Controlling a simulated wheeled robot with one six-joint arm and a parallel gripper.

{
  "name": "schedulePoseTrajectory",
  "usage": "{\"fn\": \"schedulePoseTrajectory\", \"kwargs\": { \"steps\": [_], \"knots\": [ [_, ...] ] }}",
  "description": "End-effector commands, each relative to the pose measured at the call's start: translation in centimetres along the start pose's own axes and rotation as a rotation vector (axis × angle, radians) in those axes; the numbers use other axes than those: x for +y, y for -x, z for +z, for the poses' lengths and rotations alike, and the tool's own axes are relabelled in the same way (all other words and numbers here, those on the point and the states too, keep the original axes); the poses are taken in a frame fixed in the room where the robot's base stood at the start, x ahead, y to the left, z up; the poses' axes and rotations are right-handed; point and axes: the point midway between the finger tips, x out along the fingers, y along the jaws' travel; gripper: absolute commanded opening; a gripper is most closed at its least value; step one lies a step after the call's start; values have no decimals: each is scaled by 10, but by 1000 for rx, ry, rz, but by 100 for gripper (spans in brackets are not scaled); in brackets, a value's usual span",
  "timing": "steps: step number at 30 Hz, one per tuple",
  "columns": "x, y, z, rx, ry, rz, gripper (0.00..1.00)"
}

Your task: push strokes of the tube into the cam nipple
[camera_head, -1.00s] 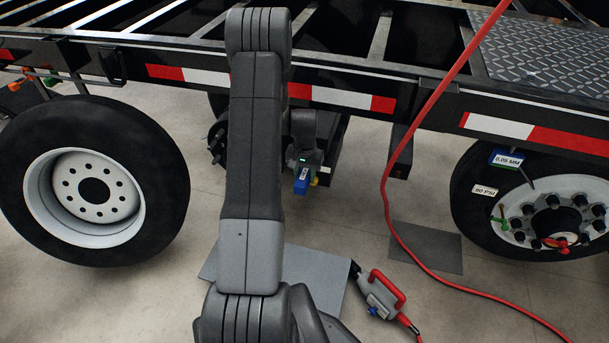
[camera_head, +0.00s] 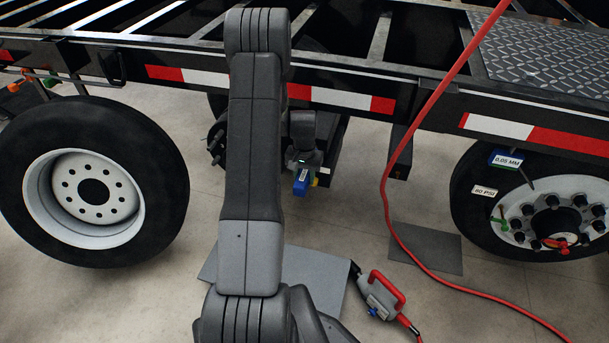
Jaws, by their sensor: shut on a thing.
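My gripper (camera_head: 302,163) is beyond my arm, under the trailer frame near the hub and studs at the middle axle. It is small in view and its fingers are hard to make out. It is shut on a blue tube (camera_head: 300,183), which shows just below it with a pale patch on its side. A small yellow bit shows to the right of the tube. I cannot make out the cam nipple, nor whether the tube touches anything.
The black trailer rail (camera_head: 430,100) with red and white tape runs above. A left wheel (camera_head: 160,190) stands nearby, and a right wheel (camera_head: 468,195) carries labels. A red hose (camera_head: 384,190) hangs down to the floor. A red-handled tool (camera_head: 385,295) lies by a grey plate (camera_head: 330,265).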

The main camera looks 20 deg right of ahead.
Motion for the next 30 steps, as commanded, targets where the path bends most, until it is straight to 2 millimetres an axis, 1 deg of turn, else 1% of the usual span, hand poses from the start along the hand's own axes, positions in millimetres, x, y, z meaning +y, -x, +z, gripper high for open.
{"fn": "schedulePoseTrajectory", "kwargs": {
  "steps": [11, 30],
  "knots": [
    [0, 1, 2, 4, 1, -1, 4],
    [0, 0, -5, 3, 1, 0, 4]
  ]
}}
